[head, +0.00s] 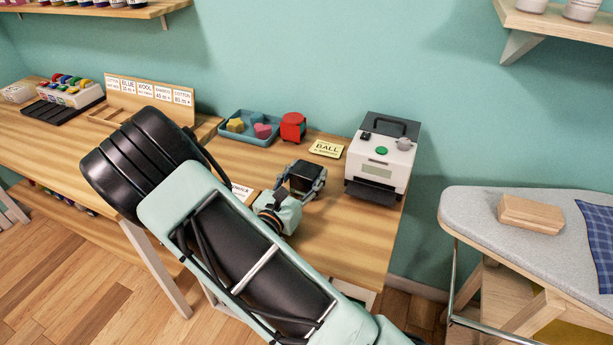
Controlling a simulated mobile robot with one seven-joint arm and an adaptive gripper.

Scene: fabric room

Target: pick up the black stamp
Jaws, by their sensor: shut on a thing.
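My gripper (303,183) is over the right part of the wooden table, in front of the blue tray and left of the label printer. It is shut on a dark block, which I take for the black stamp (306,171). The block shows between the fingers, and its lower part is hidden by the gripper. I cannot tell whether it touches the table top.
A white and black label printer (381,157) stands to the right. An ironing board (470,220) is further right. My arm hides the table's middle.

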